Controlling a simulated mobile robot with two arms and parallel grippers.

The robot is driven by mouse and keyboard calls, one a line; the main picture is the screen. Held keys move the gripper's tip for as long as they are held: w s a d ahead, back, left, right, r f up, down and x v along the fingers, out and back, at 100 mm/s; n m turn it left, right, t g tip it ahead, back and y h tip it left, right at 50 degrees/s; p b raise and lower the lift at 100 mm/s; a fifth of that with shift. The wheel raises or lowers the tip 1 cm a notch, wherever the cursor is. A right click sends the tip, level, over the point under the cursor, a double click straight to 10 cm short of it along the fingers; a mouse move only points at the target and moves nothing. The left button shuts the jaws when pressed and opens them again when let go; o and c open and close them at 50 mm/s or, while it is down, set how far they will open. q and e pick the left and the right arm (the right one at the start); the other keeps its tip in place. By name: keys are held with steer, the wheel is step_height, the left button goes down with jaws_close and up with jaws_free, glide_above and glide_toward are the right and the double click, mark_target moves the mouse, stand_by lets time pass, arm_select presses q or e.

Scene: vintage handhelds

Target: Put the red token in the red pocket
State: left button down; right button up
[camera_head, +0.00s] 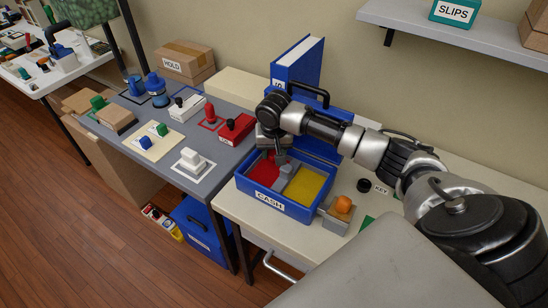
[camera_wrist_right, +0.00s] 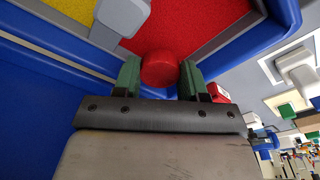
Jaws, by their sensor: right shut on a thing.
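The blue cash box (camera_head: 282,206) stands open on the cream table, its lid raised at the back. Inside are a red pocket (camera_head: 263,173) and a yellow pocket (camera_head: 306,186), with grey dividing parts between them. My right gripper (camera_head: 278,158) reaches down into the box from above, at the red pocket side. In the right wrist view its green fingers are shut on the red token (camera_wrist_right: 160,68), a round red piece. The red pocket floor (camera_wrist_right: 190,28) shows beyond the token; I cannot tell whether they touch. In the head view the token is not distinguishable. My left gripper is out of view.
A grey block with an orange knob (camera_head: 343,205) stands right of the box, near a black knob (camera_head: 364,185) by the KEY label. A blue binder (camera_head: 300,62) stands behind. The grey table at left holds a red stamp-like block (camera_head: 236,128) and several other blocks.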

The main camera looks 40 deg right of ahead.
steer(key=shift+f, duration=1.6)
steer(key=shift+f, duration=0.1)
steer(key=o, duration=0.6)
steer(key=r, duration=0.8)
steer(key=s+r, duration=0.1)
steer(key=r, duration=0.3)
steer(key=shift+s+a+r, duration=0.1)
steer(key=shift+a, duration=0.3)
